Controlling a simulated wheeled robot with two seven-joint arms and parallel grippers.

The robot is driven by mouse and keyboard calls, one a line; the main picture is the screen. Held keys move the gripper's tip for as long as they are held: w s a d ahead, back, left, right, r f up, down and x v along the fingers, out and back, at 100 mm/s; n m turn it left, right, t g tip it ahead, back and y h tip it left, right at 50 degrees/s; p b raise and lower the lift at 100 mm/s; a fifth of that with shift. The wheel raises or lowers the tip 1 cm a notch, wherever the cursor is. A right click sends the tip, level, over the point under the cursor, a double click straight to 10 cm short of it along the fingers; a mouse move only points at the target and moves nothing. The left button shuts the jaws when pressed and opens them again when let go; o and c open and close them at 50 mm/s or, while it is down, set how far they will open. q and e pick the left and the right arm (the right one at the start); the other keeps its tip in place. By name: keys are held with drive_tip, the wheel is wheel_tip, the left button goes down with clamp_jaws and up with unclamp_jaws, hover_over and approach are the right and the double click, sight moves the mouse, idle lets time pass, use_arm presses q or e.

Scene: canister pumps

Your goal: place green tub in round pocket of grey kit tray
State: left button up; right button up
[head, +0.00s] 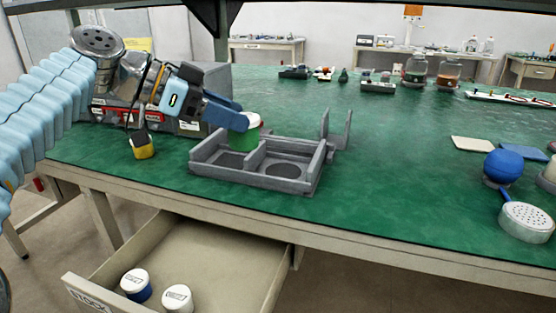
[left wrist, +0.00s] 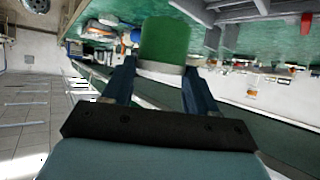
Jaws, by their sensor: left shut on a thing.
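The green tub (head: 246,141), with a white and red upper part, is in my left gripper (head: 243,122), above the back left part of the grey kit tray. The blue fingers close on it from the left. In the left wrist view the green tub (left wrist: 165,42) sits between the two fingertips (left wrist: 158,70). The grey kit tray (head: 268,183) lies on the green table near its front edge. It has a round pocket (head: 285,174) on the right and another recess (head: 231,159) on the left. My right gripper is not in view.
An open drawer (head: 255,262) below the table holds two white-lidded tubs (head: 136,284). A grey machine (head: 190,127) and a yellow-black item (head: 142,146) are left of the tray. A blue ball (head: 503,167) and a perforated disc (head: 526,221) are at right.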

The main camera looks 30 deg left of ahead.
use_arm(q)
drive_tip(key=w+f, duration=0.3)
drive_tip(key=w, duration=0.1)
drive_tip(key=w+f, duration=0.3)
drive_tip(key=w, duration=0.2)
drive_tip(key=w+f+p, duration=0.1)
drive_tip(key=w+f, duration=0.2)
drive_tip(key=w, duration=0.2)
drive_tip(key=shift+a+f, duration=0.2)
drive_tip(key=shift+f, duration=0.05)
drive_tip(key=shift+w+f, duration=0.2)
drive_tip(key=shift+f, duration=1.5)
drive_tip(key=shift+f, duration=0.15)
drive_tip(key=o, duration=1.1)
